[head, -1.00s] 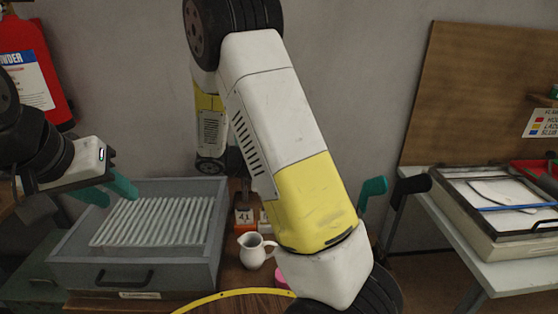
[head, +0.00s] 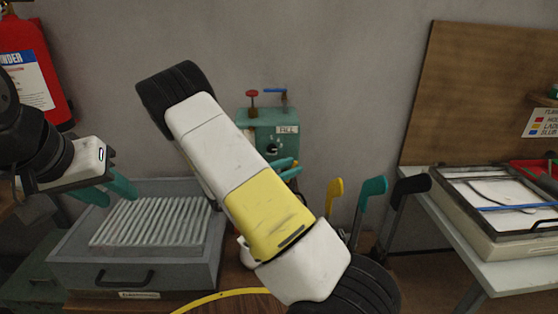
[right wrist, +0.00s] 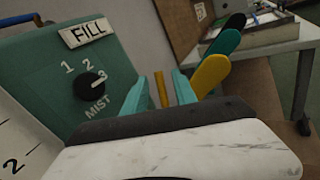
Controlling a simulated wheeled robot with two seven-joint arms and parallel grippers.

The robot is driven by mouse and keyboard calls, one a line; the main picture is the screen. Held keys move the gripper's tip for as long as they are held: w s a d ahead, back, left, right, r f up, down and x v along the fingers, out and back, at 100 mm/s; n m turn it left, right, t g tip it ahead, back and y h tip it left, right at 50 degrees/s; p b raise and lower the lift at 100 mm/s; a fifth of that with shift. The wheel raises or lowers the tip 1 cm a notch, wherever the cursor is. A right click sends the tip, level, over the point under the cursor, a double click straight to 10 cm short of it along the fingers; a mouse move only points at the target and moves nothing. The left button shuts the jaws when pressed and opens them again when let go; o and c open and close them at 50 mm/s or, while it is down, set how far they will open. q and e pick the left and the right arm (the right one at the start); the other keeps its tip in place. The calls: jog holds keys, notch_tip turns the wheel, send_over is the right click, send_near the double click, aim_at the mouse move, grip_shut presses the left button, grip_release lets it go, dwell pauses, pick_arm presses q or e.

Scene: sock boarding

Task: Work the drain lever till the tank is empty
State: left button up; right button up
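A green box (head: 270,130) with a FILL label, a red knob (head: 252,97) and a blue lever (head: 277,92) on top stands against the wall. In the right wrist view the green box (right wrist: 60,75) shows a numbered dial (right wrist: 90,86), with a blue handle (right wrist: 22,19) at its top edge. My right gripper (head: 288,169) is at the box's right side. Its teal fingers (right wrist: 160,93) are apart, with a yellow-brown bar (right wrist: 161,90) visible between them; I cannot tell whether they touch it. No water level is visible. My left gripper (head: 107,190) is open and empty above a grey tray.
The grey tray (head: 70,245) with a ribbed white rack stands at left. Yellow (head: 334,192), teal (head: 374,187) and black (head: 411,185) upright forms stand right of the box. A white table (head: 490,255) is at right. My right arm hides the middle.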

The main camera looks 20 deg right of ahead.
jog(key=shift+x, duration=0.8)
grip_shut()
dwell(0.9)
